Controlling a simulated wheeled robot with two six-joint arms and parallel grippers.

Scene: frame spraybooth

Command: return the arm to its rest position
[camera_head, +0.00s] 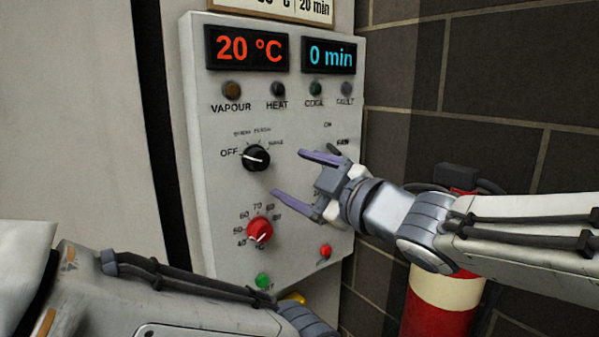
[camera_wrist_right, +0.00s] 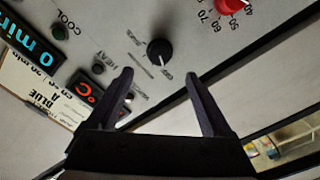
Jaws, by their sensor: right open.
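My right gripper (camera_head: 288,173) is open and empty in front of the white control panel (camera_head: 215,185). Its two fingers are spread apart near the black mode knob (camera_head: 256,158) and the red temperature knob (camera_head: 260,230). In the right wrist view, the open fingers (camera_wrist_right: 158,88) have nothing between them, and the black knob (camera_wrist_right: 160,52) shows beyond their tips. My left arm crosses the bottom left of the head view. Its gripper cannot be made out there.
Displays read 20 °C (camera_head: 247,48) and 0 min (camera_head: 330,57). A green button (camera_head: 263,281) and a red button (camera_head: 325,251) sit low on the panel. A red and cream cylinder (camera_head: 440,290) stands below my right arm, before a dark block wall (camera_head: 490,90).

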